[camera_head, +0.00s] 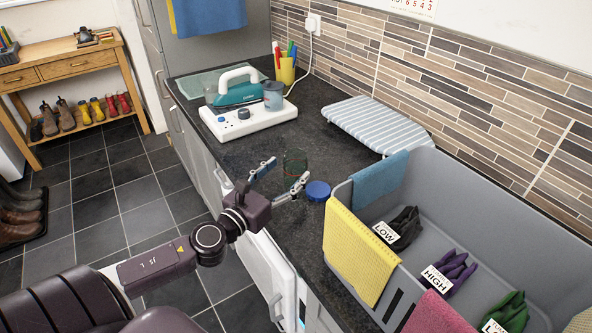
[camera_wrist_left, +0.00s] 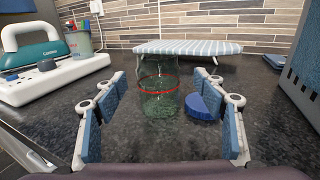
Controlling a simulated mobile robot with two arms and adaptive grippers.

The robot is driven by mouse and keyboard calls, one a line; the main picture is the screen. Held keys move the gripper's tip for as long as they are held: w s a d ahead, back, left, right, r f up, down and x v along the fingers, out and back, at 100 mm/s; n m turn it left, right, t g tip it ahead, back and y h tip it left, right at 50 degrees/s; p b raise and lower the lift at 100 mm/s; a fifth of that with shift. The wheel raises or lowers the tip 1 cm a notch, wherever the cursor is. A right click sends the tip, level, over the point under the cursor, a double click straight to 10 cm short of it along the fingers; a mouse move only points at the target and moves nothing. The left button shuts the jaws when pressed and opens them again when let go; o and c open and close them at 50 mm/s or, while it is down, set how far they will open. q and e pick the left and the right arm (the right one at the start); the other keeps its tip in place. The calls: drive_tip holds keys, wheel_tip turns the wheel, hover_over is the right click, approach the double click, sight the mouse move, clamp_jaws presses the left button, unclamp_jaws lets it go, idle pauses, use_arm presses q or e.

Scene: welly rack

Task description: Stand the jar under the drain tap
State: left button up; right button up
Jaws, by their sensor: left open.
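A clear greenish glass jar (camera_head: 295,162) with a red line around it stands upright on the dark worktop. It also shows in the left wrist view (camera_wrist_left: 159,92), centred ahead between the spread fingers. My left gripper (camera_head: 286,174) is open and empty just in front of the jar, its fingers pointing towards it. I cannot tell whether the fingertips reach past the jar's sides. A round blue lid (camera_head: 318,190) lies right of the jar, near the right finger, also in the left wrist view (camera_wrist_left: 204,102). I cannot make out a drain tap. My right gripper is not in view.
A grey tub (camera_head: 462,180) with cloths over its rim and labelled gloves inside fills the right of the worktop. A striped ironing board (camera_head: 375,122) stands behind. A white board with a teal iron (camera_head: 240,93) is farther left.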

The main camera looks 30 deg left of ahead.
sight(289, 169)
use_arm(q)
drive_tip(key=w+p, duration=0.1)
drive_tip(key=w, duration=0.3)
drive_tip(key=shift+a, duration=0.2)
drive_tip(key=shift+w+f, duration=0.1)
drive_tip(key=shift+w, duration=0.3)
use_arm(e)
drive_tip(key=shift+w+d+r, duration=0.25)
drive_tip(key=shift+w+r, duration=0.4)
drive_tip(key=shift+w, duration=0.15)
use_arm(q)
drive_tip(key=shift+c, duration=0.2)
drive_tip(key=c, duration=1.4)
use_arm(e)
drive_tip(key=shift+s, duration=0.25)
